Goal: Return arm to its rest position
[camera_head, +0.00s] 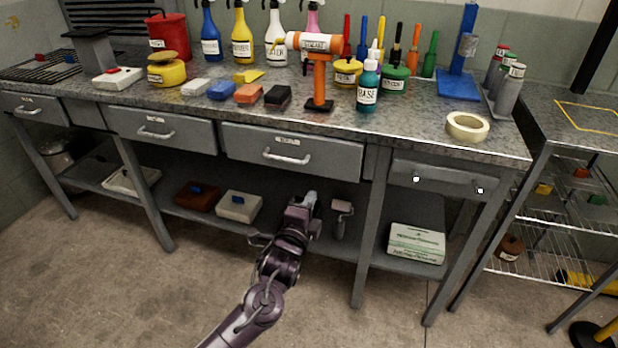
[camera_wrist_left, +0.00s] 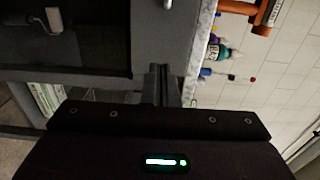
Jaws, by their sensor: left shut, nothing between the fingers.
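My left arm comes in from the bottom of the head view, and its gripper (camera_head: 309,200) is in front of the bench, at about the height of the lower shelf and below the middle drawer (camera_head: 291,150). In the left wrist view the left gripper (camera_wrist_left: 161,72) is shut, its fingers together with nothing between them. The grey workbench (camera_head: 400,132) fills the background. My right gripper is not in view.
Spray bottles (camera_head: 242,38), an orange stand (camera_head: 319,78), a teal BASE bottle (camera_head: 368,88) and a tape roll (camera_head: 467,126) stand on the bench top. A paint roller (camera_head: 341,215) and a box (camera_head: 416,243) are on the lower shelf. The floor (camera_head: 130,290) in front is clear.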

